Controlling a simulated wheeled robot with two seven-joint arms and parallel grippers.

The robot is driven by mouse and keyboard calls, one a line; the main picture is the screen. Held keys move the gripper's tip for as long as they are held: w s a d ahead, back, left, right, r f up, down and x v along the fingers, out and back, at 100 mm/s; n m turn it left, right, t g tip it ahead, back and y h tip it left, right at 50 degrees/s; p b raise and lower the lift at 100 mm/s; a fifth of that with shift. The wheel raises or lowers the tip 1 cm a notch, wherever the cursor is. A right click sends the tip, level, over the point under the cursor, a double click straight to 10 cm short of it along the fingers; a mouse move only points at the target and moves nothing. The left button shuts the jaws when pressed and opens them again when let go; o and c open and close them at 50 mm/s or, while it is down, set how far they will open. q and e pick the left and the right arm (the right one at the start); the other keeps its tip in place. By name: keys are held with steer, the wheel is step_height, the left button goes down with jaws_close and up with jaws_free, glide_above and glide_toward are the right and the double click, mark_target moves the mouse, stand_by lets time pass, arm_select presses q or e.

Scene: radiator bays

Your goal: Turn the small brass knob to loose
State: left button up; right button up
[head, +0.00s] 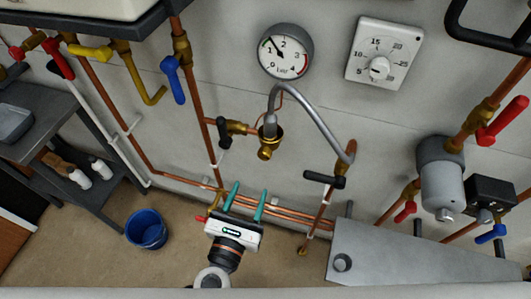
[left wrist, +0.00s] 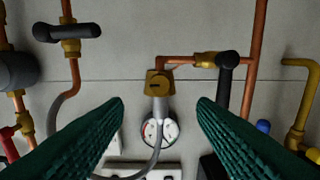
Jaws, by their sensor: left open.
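The small brass knob (head: 266,153) sticks out of a brass fitting (head: 271,132) on the wall, below the pressure gauge (head: 285,52). A grey braided hose (head: 322,120) arches from the fitting to the right. My left gripper (head: 246,201) is open and empty below the knob, its teal fingers pointing up towards the wall and apart from the knob. In the left wrist view the brass fitting and knob (left wrist: 157,83) appear just beyond the gap between the open fingers (left wrist: 161,102). My right gripper is not seen.
A black-handled valve (head: 223,131) sits just left of the fitting, and another black handle (head: 323,179) lies to the right. Copper pipes (head: 285,211) run below. A dial (head: 377,67) is at upper right, and a blue bucket (head: 146,228) stands on the floor.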

mark_target(263, 157)
arm_select(q)
steer(key=p+x, duration=0.2)
steer(key=x, duration=0.6)
steer(key=shift+w+d, duration=0.1)
steer(key=shift+w, duration=0.1)
steer(key=shift+w+d, duration=0.2)
steer(key=shift+w, duration=0.5)
steer(key=shift+c, duration=0.2)
steer(key=c, duration=0.9)
steer(key=shift+c, duration=0.2)
